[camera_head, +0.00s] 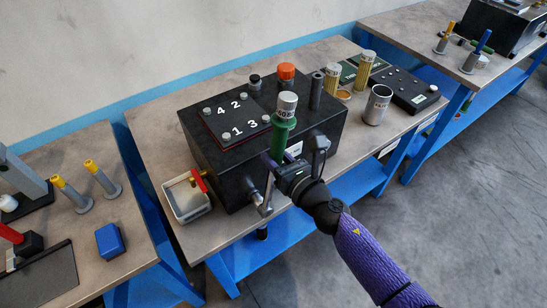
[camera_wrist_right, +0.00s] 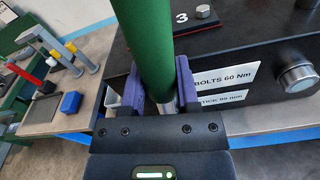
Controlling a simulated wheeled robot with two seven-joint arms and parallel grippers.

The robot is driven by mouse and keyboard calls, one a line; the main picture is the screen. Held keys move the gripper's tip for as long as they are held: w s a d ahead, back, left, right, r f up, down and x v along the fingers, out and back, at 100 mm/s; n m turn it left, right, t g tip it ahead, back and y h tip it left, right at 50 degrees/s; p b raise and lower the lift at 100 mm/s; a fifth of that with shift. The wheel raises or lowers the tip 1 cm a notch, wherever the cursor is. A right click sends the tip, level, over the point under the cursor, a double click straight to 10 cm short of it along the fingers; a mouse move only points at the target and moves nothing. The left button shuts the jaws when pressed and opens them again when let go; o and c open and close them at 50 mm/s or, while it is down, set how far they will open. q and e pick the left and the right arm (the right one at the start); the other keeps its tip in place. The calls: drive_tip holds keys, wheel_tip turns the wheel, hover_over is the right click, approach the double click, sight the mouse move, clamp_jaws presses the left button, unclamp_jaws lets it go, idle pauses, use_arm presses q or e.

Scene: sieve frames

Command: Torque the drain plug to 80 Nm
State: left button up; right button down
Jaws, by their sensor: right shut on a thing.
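My right gripper (camera_head: 287,160) is shut on a green-handled tool (camera_head: 282,136) and holds it upright in front of the black block (camera_head: 228,165). In the right wrist view, purple fingers grip both sides of the green handle (camera_wrist_right: 150,45), with a silver shaft below. A silver round plug-like part (camera_wrist_right: 298,75) sticks out of the block's front, right of the labels, apart from the tool. One label (camera_wrist_right: 232,80) reads "BOLTS 60 Nm". My left gripper is not in view.
The block stands on a workbench and carries a plate (camera_head: 238,118) numbered 1 to 4. A tray (camera_head: 187,198) with a red-handled item lies left of it. A metal cup (camera_head: 378,105) and a black studded box (camera_head: 405,90) stand right. A blue block (camera_head: 110,242) lies on the left bench.

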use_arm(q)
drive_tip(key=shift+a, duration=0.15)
use_arm(e)
drive_tip(key=shift+r, duration=0.1)
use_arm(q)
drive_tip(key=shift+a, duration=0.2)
use_arm(e)
drive_tip(key=shift+w+d, duration=0.1)
drive_tip(key=shift+w+d+m, duration=0.2)
drive_tip(key=shift+d+m, duration=0.1)
drive_tip(key=shift+d, duration=0.05)
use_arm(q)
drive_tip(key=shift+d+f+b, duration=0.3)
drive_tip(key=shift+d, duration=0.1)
use_arm(e)
drive_tip(key=shift+w+d+f, duration=0.2)
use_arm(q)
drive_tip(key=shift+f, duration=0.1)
use_arm(e)
drive_tip(key=shift+d, duration=0.15)
